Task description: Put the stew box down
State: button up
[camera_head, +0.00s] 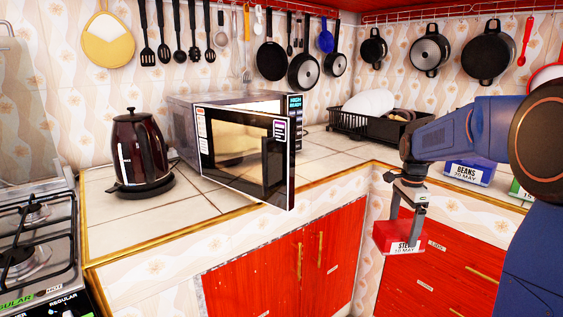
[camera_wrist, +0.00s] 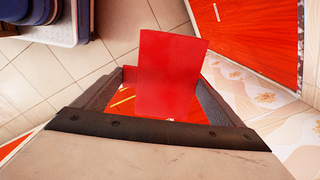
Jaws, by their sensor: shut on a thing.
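The stew box (camera_head: 399,238) is a red box with a white label reading STEW and a date. My gripper (camera_head: 405,218) is shut on it and holds it in the air in front of the red cabinets, lower than the worktop. In the wrist view the red stew box (camera_wrist: 170,75) stands between the two fingers of my gripper (camera_wrist: 160,100), with tiled floor and a red cabinet front beyond. The underside of the box is hidden in the wrist view.
The microwave (camera_head: 245,150) stands on the tiled worktop (camera_head: 190,215) with its door swung open toward the front. A kettle (camera_head: 140,150) is left of it. A dish rack (camera_head: 375,122) stands in the corner. A blue BEANS box (camera_head: 468,172) is behind my arm.

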jog(key=w+a+f+n, duration=0.2)
jog(key=f+n, duration=0.3)
jog(key=f, duration=0.9)
jog(key=w+a+f+n, duration=0.2)
jog(key=a+f+n, duration=0.2)
jog(key=f, duration=1.1)
jog(key=w+a+f+n, duration=0.2)
jog(key=f+n, duration=0.6)
jog(key=f, duration=0.7)
jog(key=shift+w+a, duration=0.2)
jog(key=shift+a, duration=0.3)
jog(key=shift+s+f, duration=0.1)
